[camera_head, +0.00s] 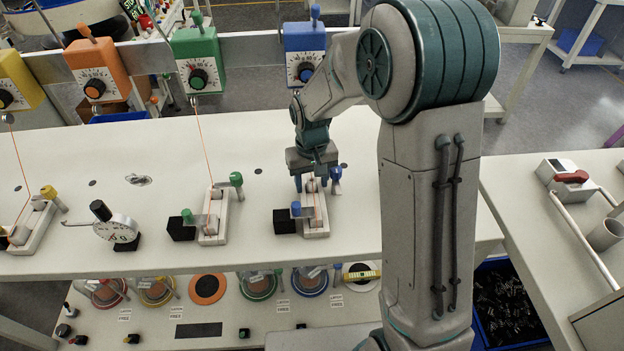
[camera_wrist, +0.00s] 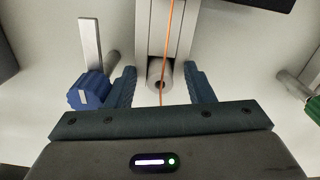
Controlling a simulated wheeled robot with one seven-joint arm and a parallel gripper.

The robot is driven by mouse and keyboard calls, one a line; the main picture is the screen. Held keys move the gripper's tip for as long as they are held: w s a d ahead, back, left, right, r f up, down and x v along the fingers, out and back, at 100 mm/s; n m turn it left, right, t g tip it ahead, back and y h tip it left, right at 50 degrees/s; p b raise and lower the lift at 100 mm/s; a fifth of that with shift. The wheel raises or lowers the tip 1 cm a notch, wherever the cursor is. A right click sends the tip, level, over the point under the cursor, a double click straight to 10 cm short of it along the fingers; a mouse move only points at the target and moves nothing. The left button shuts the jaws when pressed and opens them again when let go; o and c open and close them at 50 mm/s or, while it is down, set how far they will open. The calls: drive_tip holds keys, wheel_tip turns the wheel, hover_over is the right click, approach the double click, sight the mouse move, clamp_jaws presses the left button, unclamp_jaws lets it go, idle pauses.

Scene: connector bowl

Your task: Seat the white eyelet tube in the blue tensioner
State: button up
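The blue dial unit (camera_head: 305,50) stands at the back, partly behind my arm. Below it on the bench is a white fixture (camera_head: 316,228) with blue knobs (camera_head: 336,173). The pale eyelet tube (camera_wrist: 154,73) sits at the fixture's end in the wrist view, with an orange thread running across it. My gripper (camera_head: 311,183) is over the fixture's far end. In the wrist view its fingers (camera_wrist: 160,84) stand apart on both sides of the tube, with a gap on each side. How deep the tube sits in the fixture cannot be told.
A blue knob (camera_wrist: 88,92) and a metal post (camera_wrist: 91,44) stand close outside the left finger. A black block (camera_head: 284,220) is beside the fixture. A green-knobbed fixture (camera_head: 214,222) and a round gauge (camera_head: 118,229) are further left. Bench space behind is mostly clear.

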sight(312, 180)
wheel_tip(312, 180, up, 14)
drive_tip(key=b, duration=0.1)
idle(0.5)
drive_tip(key=shift+f, duration=0.1)
drive_tip(key=s+d+m+t, duration=0.1)
drive_tip(key=s+d, duration=0.4)
drive_tip(key=s, duration=0.5)
drive_tip(key=s+d+m+t, duration=0.1)
drive_tip(key=s+d, duration=0.4)
drive_tip(key=s, duration=0.5)
drive_tip(key=shift+t, duration=0.6)
drive_tip(key=shift+f, duration=0.1)
